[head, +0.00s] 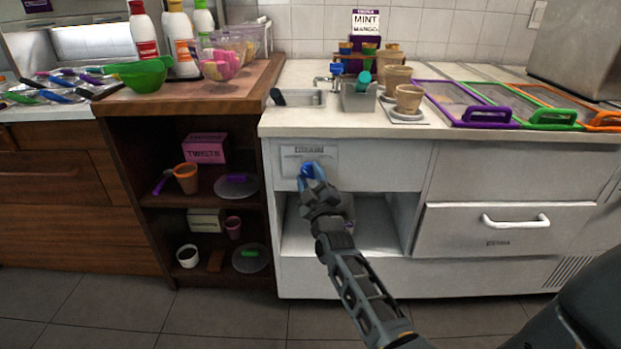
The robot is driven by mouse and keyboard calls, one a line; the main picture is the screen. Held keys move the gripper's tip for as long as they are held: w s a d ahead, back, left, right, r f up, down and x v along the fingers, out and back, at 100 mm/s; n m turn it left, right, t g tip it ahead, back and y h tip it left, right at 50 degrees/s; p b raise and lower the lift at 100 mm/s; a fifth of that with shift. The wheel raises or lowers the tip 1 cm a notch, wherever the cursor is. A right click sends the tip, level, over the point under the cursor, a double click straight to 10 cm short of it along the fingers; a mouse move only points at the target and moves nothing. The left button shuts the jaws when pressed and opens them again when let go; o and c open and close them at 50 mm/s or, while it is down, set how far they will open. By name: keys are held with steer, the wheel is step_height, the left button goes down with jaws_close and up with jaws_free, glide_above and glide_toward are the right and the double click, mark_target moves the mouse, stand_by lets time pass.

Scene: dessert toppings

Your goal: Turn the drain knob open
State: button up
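A blue drain knob (306,169) sits on the white front panel of the counter, under a small dark label (309,150). My gripper (312,180) reaches up from below and right and overlaps the knob in the head view. Its fingers are small and partly merge with the blue, so I cannot tell whether they grip, touch or only stand in front of the knob. The knob's exact turn angle is also hidden by the gripper.
Above the panel is a small sink (304,97) with a tap. Below is an open white compartment (378,228). A white drawer (450,236) with a protruding handle (515,221) stands at right. Dark wooden shelves (160,201) with cups stand at left.

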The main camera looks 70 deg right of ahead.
steer(key=c, duration=0.6)
steer(key=shift+o, duration=0.2)
steer(key=shift+m, duration=0.4)
steer(key=m+g+h, duration=0.1)
steer(key=m+h, duration=0.1)
steer(key=m, duration=0.1)
steer(key=shift+w+a+m+p, duration=0.1)
steer(key=shift+w+m+p, duration=0.05)
steer(key=shift+m+p, duration=0.25)
steer(key=m+g+h, duration=0.1)
steer(key=m, duration=0.1)
steer(key=m+g, duration=0.1)
steer(key=m, duration=0.2)
steer(key=shift+w+g+h, duration=0.1)
steer(key=shift+g+h, duration=0.2)
steer(key=shift+h, duration=0.1)
steer(key=m+g, duration=0.2)
steer(key=m, duration=0.2)
steer(key=m+g+h, duration=0.1)
steer(key=m+g, duration=0.1)
steer(key=m, duration=0.2)
steer(key=shift+w+p, duration=0.1)
steer(key=shift+p, duration=0.3)
steer(key=m+g, duration=0.1)
steer(key=m, duration=0.2)
steer(key=m+g+p, duration=0.1)
steer(key=m+g, duration=0.1)
steer(key=m, duration=0.2)
steer(key=shift+m+g, duration=0.3)
